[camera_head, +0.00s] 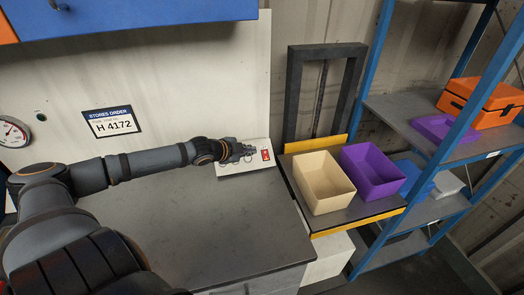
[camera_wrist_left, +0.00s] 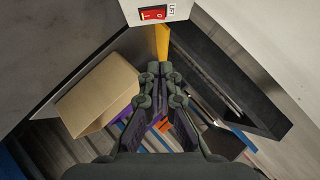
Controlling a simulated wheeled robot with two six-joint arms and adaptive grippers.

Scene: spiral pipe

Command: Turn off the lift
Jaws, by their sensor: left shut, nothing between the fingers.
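A pale switch box (camera_head: 235,169) sits at the back right of the grey worktop. It has a red rocker switch (camera_head: 266,155), which also shows at the top of the left wrist view (camera_wrist_left: 153,13), beside a small "LIFT" label. I cannot tell for sure which side is pressed. My left gripper (camera_head: 247,150) is shut and empty, over the box and just left of the switch in the head view. The lift platform (camera_head: 358,212), edged in yellow, stands right of the worktop with its dark mast (camera_head: 294,95) behind. My right gripper is out of view.
A cream bin (camera_head: 322,182) and a purple bin (camera_head: 372,170) stand on the lift platform. A blue-framed shelf (camera_head: 400,113) at the right holds a purple tray and an orange case (camera_head: 482,102). The worktop (camera_head: 215,225) is clear in front of my left arm.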

